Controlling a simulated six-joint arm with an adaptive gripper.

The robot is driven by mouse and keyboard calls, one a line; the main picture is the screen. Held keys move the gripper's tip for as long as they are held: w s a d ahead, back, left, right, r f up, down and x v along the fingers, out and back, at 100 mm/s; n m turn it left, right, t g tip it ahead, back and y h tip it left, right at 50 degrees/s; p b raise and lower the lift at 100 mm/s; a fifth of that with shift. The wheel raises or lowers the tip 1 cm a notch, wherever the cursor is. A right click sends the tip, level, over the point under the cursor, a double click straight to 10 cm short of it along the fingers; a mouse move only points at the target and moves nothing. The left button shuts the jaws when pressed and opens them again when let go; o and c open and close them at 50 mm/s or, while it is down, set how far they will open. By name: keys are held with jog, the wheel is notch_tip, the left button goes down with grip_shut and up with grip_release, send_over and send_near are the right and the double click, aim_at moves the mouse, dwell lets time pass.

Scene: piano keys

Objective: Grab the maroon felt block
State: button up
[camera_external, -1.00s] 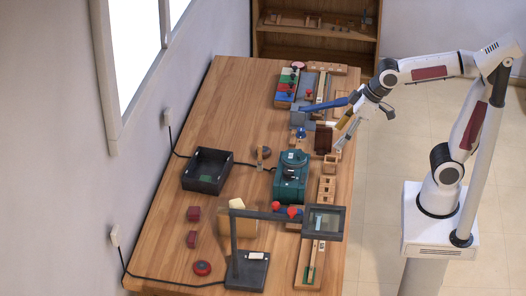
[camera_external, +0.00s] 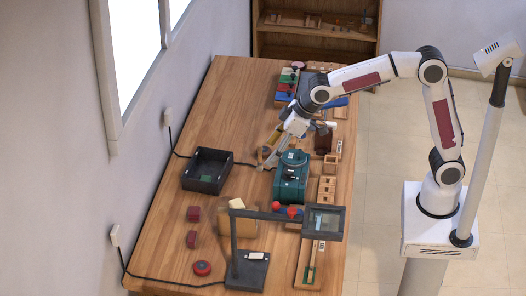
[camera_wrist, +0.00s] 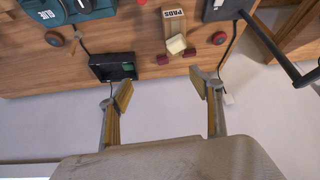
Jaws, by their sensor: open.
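Two maroon blocks lie on the table's left side in the external view, one (camera_external: 194,214) a little behind the other (camera_external: 191,239). In the wrist view two small maroon blocks (camera_wrist: 163,60) (camera_wrist: 190,52) lie near the table edge, beyond my fingertips. My gripper (camera_external: 268,160) is over the table behind the teal machine, well away from the blocks. In the wrist view my gripper (camera_wrist: 162,90) has its fingers wide apart with nothing between them.
A black open tray (camera_external: 207,171) stands left of my gripper, the teal machine (camera_external: 291,178) in front. A dark lamp-like stand (camera_external: 248,268) arches over the front. A box marked PADS (camera_wrist: 174,18), a cream block (camera_wrist: 176,44) and a round red piece (camera_external: 202,268) are near the blocks.

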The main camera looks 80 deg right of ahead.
jog(key=shift+n, duration=0.3)
jog(key=w+a+f, duration=0.2)
jog(key=w+f, duration=0.1)
jog(key=w, duration=0.1)
jog(key=w+a+f, duration=0.2)
jog(key=w+f, duration=0.1)
jog(key=w+a+f, duration=0.2)
jog(key=w+f, duration=0.1)
jog(key=w, duration=0.1)
jog(key=shift+w+f, duration=0.25)
jog(key=shift+w, duration=0.1)
send_near(196, 235)
jog(key=shift+w+d+f+y, duration=0.1)
jog(key=shift+w+f+y, duration=0.1)
jog(key=shift+f, duration=0.25)
jog(key=shift+w+d+f+y, duration=0.1)
jog(key=shift+w+f, duration=0.1)
jog(key=shift+f, duration=0.25)
jog(key=shift+x, duration=1.3)
jog(key=shift+w+a, duration=0.1)
